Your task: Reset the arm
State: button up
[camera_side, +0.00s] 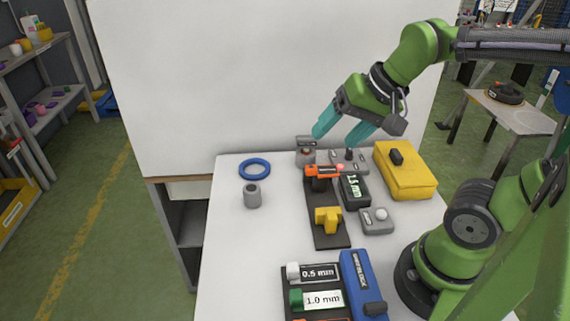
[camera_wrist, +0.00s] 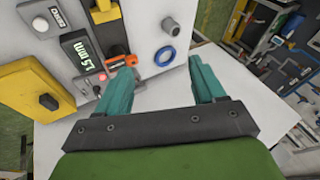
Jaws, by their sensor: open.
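My green arm is bent over the far part of the white table. My gripper (camera_side: 338,130) has two teal fingers, spread apart with nothing between them. In the side view the fingers point down and left, above the grey boxes at the table's back edge.
A dark rail (camera_side: 327,222) carries orange and yellow pieces. Beside it are a 1.5 mm display (camera_side: 354,190), a yellow case (camera_side: 405,172) and a grey button box (camera_side: 376,221). A blue ring (camera_side: 254,169) and grey cylinder (camera_side: 252,196) lie left. A white panel (camera_side: 230,75) stands behind.

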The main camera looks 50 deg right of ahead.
jog(key=s+n, duration=0.1)
jog(key=n, duration=0.1)
jog(key=s+a+n+t, duration=0.1)
jog(key=shift+a+n, duration=0.15)
jog(key=shift+n, duration=0.25)
jog(key=shift+w, duration=0.1)
dwell(0.9)
